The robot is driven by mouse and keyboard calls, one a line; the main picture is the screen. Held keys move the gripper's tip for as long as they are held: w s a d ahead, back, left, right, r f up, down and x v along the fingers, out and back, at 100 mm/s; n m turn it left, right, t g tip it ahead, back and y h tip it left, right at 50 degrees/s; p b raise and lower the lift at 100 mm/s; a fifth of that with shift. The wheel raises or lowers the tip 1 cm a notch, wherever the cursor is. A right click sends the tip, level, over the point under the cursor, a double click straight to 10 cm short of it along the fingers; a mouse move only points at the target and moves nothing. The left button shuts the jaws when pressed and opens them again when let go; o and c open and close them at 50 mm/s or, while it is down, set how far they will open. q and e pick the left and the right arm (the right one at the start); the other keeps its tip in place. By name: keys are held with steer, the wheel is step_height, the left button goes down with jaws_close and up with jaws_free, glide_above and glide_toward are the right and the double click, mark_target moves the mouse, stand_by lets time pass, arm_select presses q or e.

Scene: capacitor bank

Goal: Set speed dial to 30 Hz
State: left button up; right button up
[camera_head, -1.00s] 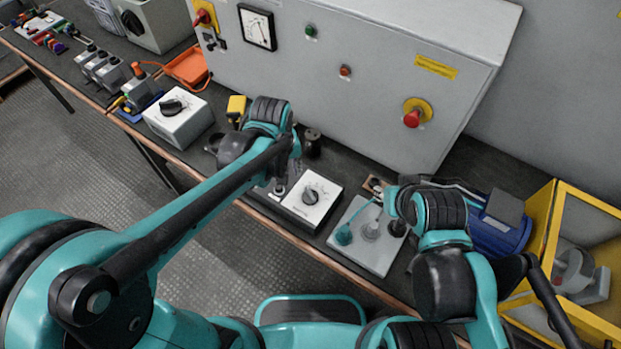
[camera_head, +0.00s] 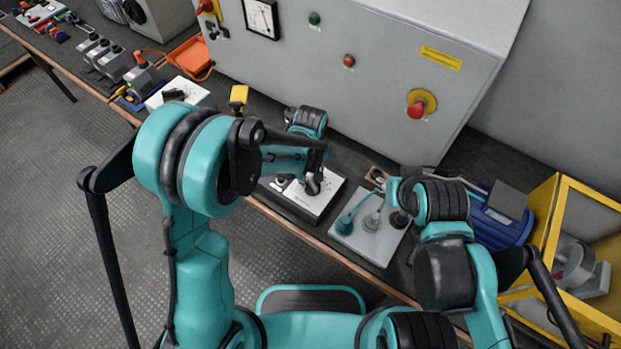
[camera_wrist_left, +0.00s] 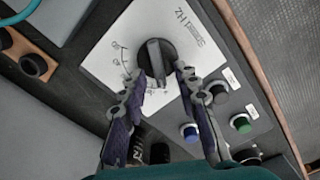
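The speed dial is a black round knob (camera_wrist_left: 155,58) with a raised grip bar, on a white panel (camera_wrist_left: 204,62) lettered "Speed Hz". Scale marks lie beside the knob, but I cannot read its setting. In the head view the white panel (camera_head: 318,202) lies on the bench, partly covered by my left arm. My left gripper (camera_head: 312,188) is right above the knob. In the left wrist view its two fingers (camera_wrist_left: 160,73) are spread, one on each side of the knob's near part; I cannot tell whether they touch it.
Blue (camera_wrist_left: 190,132) and green (camera_wrist_left: 241,124) buttons sit beside the dial panel. A grey plate with upright plugs (camera_head: 372,222) lies to its right. The grey cabinet (camera_head: 370,90) stands behind. A second white dial box (camera_head: 190,92) is farther left. A yellow-framed case (camera_head: 548,225) stands at right.

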arm_select(q)
jaws_close()
stand_by(0.4)
steer(key=m, duration=0.4)
steer(key=shift+d, duration=0.25)
steer(key=m, duration=0.1)
steer(key=m+b, duration=0.1)
steer(key=m, duration=0.1)
steer(key=shift+d+m, duration=0.2)
steer(key=shift+m, duration=0.1)
steer(key=m, duration=0.6)
steer(key=shift+s+d, duration=0.1)
steer(key=shift+d, duration=0.25)
steer(key=shift+m, duration=0.4)
